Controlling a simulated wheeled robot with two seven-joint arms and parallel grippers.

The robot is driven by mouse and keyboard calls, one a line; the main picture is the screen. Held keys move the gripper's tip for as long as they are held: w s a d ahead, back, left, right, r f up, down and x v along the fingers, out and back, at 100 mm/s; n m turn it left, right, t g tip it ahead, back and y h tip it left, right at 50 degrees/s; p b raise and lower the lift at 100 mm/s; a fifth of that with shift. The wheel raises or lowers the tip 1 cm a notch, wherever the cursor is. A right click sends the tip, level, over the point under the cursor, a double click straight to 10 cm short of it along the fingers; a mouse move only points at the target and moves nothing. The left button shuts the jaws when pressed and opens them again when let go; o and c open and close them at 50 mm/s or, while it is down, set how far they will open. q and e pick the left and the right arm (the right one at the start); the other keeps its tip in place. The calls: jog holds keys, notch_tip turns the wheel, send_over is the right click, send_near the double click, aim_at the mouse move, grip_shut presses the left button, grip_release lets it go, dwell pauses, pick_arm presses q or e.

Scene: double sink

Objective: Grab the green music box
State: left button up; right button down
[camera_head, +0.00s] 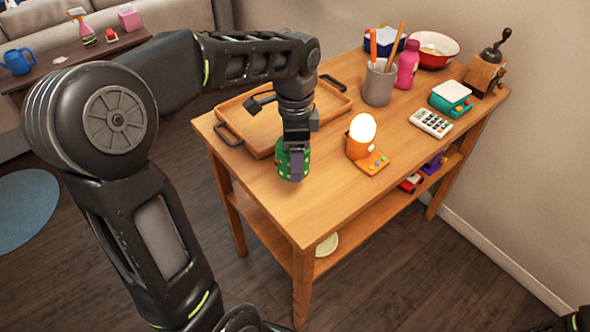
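A small green item (281,160), which looks like the music box, stands on the wooden table near its front left edge, just in front of the tray. My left gripper (294,158) points down over it from above. One finger lies across the near face of the green item and hides part of it. The far finger is hidden, so I cannot tell whether the fingers press on it. Only a dark piece of my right arm shows at the bottom right corner; its gripper is out of view.
A wooden tray (262,140) with dark handles lies behind the green item. A lamp with a glowing bulb (362,128), a calculator (431,122), a green scale (450,100), a pencil cup (379,84), a pink bottle (407,64) and a grinder (486,72) stand further right. The front table corner is clear.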

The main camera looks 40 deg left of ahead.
pick_arm(q)
jog(key=shift+r, duration=0.3)
jog(key=shift+d+f, duration=0.1)
dwell(0.3)
